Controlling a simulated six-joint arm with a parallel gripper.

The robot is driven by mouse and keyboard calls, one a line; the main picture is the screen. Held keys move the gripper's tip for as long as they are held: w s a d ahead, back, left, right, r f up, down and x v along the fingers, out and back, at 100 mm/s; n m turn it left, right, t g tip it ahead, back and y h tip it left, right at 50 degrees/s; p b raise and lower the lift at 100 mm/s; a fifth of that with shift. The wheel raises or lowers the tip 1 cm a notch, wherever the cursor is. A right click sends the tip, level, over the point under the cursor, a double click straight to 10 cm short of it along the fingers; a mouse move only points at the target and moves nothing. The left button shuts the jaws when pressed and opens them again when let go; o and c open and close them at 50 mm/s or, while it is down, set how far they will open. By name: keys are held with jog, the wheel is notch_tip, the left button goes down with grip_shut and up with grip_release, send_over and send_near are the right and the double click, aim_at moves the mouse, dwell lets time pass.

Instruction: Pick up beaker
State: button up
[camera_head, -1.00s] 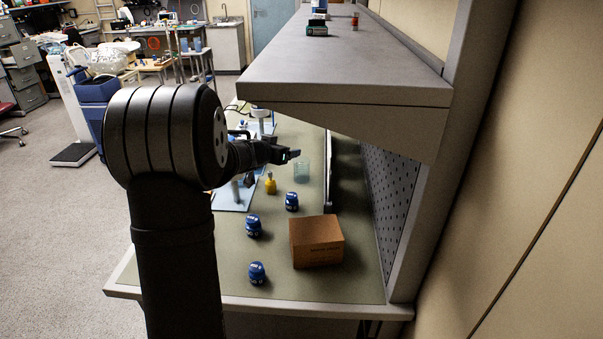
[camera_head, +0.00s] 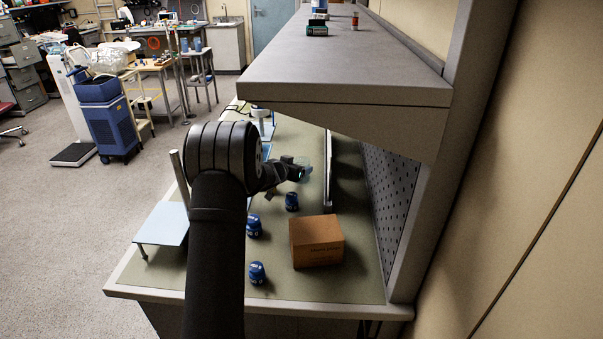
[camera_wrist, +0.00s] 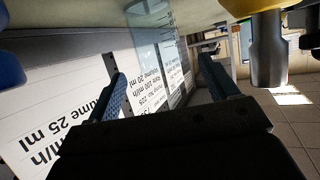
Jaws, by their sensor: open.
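The clear glass beaker (camera_head: 305,170) stands on the green bench mat, partly hidden by my gripper in the head view. In the wrist view the beaker (camera_wrist: 160,40) shows as a see-through shape with graduation marks, upside down in the picture. My gripper (camera_head: 296,172) is low over the bench, right at the beaker. In the wrist view its two blue-grey fingers (camera_wrist: 163,85) are spread apart, and the beaker appears in line with the gap between them. I cannot tell how deep between the fingers it is, or whether they touch it.
A screen edge (camera_head: 329,175) runs close to the right of the beaker. A grey shelf (camera_head: 345,75) overhangs. A yellow object (camera_wrist: 252,5) is close by in the wrist view.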

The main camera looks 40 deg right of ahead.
aim_at(305, 162)
jog(key=shift+x, duration=3.45)
jog(key=shift+d+r, duration=0.1)
jog(key=shift+r, duration=0.1)
jog(key=shift+c, duration=0.5)
jog(key=c, duration=1)
